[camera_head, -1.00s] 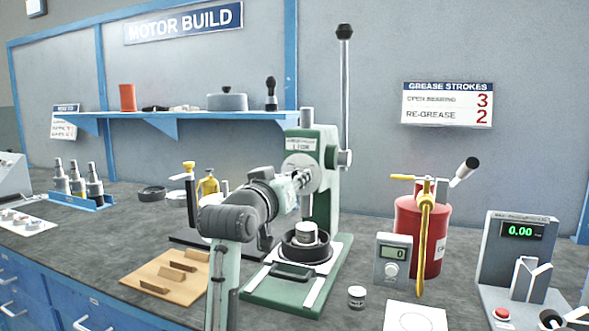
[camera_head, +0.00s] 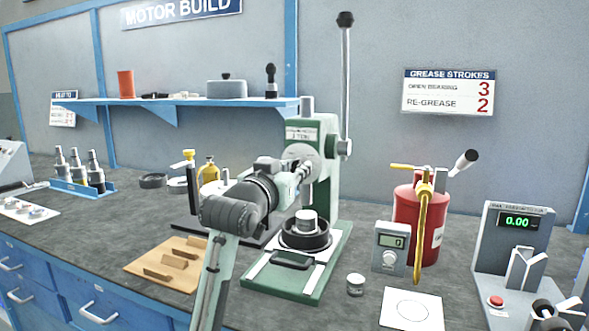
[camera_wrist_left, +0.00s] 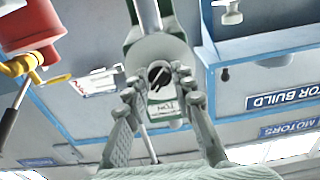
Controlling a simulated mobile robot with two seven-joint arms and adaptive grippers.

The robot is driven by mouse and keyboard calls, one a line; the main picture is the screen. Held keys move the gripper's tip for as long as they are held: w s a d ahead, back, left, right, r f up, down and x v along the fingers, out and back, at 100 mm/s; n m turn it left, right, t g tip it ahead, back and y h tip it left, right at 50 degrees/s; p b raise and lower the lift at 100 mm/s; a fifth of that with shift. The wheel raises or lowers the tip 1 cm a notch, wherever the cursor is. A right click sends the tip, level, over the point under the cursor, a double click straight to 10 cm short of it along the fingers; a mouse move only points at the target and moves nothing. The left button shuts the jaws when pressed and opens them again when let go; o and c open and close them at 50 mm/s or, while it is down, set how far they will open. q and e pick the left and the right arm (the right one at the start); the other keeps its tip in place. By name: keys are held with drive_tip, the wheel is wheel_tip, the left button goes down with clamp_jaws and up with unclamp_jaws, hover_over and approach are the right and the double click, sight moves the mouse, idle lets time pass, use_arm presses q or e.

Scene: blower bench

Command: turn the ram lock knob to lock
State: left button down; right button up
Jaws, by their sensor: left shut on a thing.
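The green arbor press (camera_head: 325,190) stands mid-bench with its round grey head and long black-tipped lever. The ram lock knob (camera_wrist_left: 158,76) is on the front of the press head in the left wrist view; it looks round, with a dark slot-like mark across it. My left gripper (camera_head: 300,176) reaches the press head from the left and is shut on the knob. In the left wrist view its fingers (camera_wrist_left: 160,88) flank the knob on both sides. In the head view the gripper hides most of the knob. My right gripper is not seen.
A black ring with a metal part (camera_head: 305,232) sits on the press base below. A wooden block tray (camera_head: 150,262) is left; a red grease canister (camera_head: 432,225), small meter (camera_head: 390,247) and 0.00 gauge (camera_head: 518,240) are right. The wall shelf (camera_head: 200,103) is behind.

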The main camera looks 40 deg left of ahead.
use_arm(q)
drive_tip(key=c, duration=1.3)
unclamp_jaws()
wheel_tip(320, 180, up, 10)
